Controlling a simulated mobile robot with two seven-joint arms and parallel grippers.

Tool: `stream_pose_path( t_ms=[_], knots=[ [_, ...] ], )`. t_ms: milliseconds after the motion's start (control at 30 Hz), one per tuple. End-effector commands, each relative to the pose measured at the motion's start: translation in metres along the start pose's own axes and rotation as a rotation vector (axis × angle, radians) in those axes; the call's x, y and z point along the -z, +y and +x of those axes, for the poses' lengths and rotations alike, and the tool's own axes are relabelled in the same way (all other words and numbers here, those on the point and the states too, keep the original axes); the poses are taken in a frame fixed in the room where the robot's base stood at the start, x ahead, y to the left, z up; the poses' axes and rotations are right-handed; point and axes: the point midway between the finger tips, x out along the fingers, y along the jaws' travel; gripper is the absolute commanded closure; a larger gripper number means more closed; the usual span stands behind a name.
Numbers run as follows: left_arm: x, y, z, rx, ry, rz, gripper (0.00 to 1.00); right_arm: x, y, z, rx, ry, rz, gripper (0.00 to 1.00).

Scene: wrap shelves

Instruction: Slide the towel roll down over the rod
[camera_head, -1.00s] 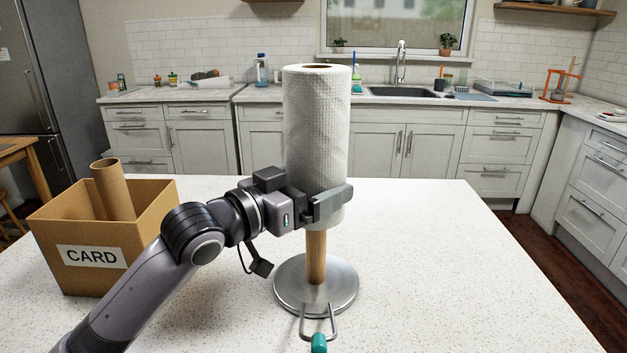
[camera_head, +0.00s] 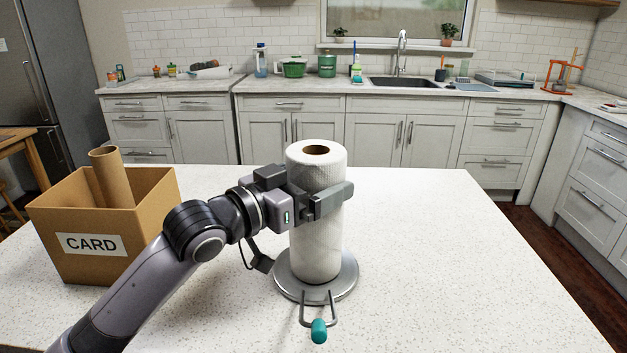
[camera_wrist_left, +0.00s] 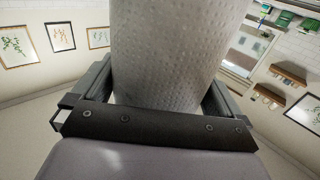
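The white towel roll (camera_head: 318,245) stands upright over the rod, its lower end down at the round metal base (camera_head: 288,284). The rod is hidden inside the roll, and the brown core shows at the top. My left gripper (camera_head: 318,198) is around the upper part of the roll, its fingers on either side and parted enough that the roll has slid between them. The roll also fills the middle of the left wrist view (camera_wrist_left: 168,50), between the fingers. My right gripper is not in view.
A wire loop with a teal tip (camera_head: 319,331) sticks out in front of the base. An open cardboard box marked CARD (camera_head: 120,265) stands at the left with a cardboard tube (camera_head: 112,178) in it. The speckled counter (camera_head: 450,270) is clear at the right.

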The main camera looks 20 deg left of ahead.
Motion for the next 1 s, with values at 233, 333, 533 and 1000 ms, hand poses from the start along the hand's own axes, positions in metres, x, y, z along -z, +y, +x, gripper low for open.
stream_pose_path(
  t_ms=[233, 333, 533, 1000],
  knots=[
    [-0.002, 0.000, -0.021, 0.000, 0.000, 0.002, 0.00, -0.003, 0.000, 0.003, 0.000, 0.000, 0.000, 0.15],
    [-0.002, -0.001, -0.036, 0.001, 0.000, 0.002, 0.00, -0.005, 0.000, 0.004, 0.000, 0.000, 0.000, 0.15],
    [-0.001, 0.000, -0.062, 0.001, 0.000, 0.001, 0.00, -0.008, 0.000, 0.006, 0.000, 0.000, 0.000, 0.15],
    [0.000, 0.000, -0.071, 0.000, 0.001, 0.000, 0.00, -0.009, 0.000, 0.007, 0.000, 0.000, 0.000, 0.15]
  ],
)
